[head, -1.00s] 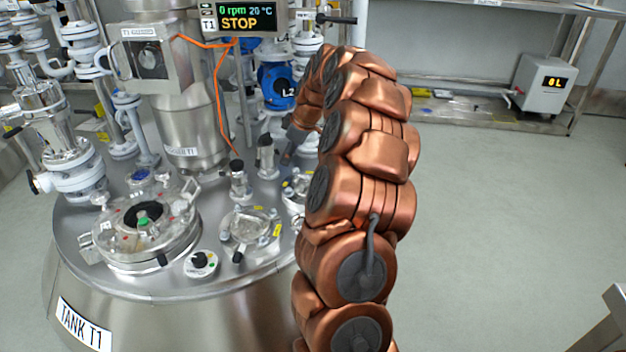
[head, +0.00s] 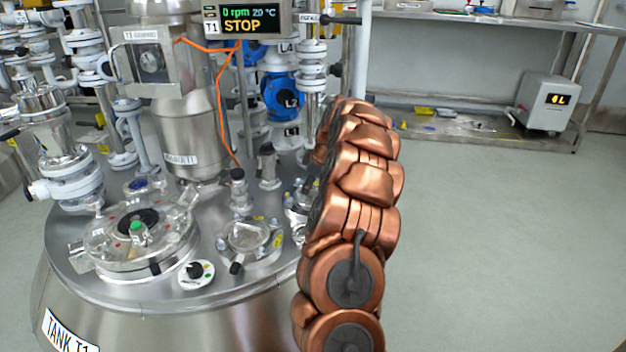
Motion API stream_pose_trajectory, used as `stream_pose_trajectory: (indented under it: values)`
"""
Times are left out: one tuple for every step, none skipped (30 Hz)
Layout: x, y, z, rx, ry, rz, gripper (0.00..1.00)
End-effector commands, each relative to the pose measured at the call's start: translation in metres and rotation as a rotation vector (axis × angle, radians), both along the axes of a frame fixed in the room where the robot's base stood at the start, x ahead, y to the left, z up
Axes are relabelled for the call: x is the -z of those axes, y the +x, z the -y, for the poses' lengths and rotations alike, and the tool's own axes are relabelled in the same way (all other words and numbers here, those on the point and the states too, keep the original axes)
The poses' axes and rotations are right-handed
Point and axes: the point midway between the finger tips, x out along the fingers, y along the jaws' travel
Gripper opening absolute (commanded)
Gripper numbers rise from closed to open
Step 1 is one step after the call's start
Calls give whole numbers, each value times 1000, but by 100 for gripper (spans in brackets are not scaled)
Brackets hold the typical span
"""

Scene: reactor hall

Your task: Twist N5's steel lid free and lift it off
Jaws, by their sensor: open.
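The steel top of tank T1 (head: 130,300) carries several small fittings. An upright steel fitting with a dark top (head: 268,165) stands near the arm. Another upright fitting (head: 238,192) stands to its left. A third fitting (head: 299,205) sits right beside the arm and is partly covered by it. No N5 mark is readable, so I cannot tell which of these bears N5's steel lid. My copper-coloured arm reaches over the right side of the tank top. Its far end is hidden behind its own links, and I cannot make out my gripper there.
A large round clear-covered manway (head: 135,235), a small round glass port (head: 246,238) and a black knob (head: 197,271) are on the tank top. The motor column (head: 185,125) and an orange cable (head: 222,90) rise behind. Floor at right is clear.

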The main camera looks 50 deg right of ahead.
Motion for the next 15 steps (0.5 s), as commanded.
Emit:
stream_pose_trajectory:
  values:
    - [7, 2, 0, 0, 0, 0, 44]
    - [8, 3, 0, 0, 0, 0, 44]
    - [9, 4, 0, 0, 0, 1, 44]
    - [10, 5, 0, 0, 0, 1, 44]
    - [10, 5, 0, 0, 0, 1, 44]
    - [10, 5, 0, 0, 0, 1, 44]
    - [10, 5, 0, 0, 0, 2, 44]
    - [10, 5, 0, 0, -1, 3, 44]
    - [9, 5, 0, 0, -1, 3, 44]
    - [9, 5, 0, 0, -1, 3, 44]
    - [9, 5, 0, 0, 0, 1, 44]
    - [9, 5, 0, 1, -1, 2, 42]
    - [9, 5, 0, 0, 0, 1, 39]
    - [9, 5, 0, 0, 0, 1, 36]
    - [9, 5, 0, 0, 0, 1, 32]
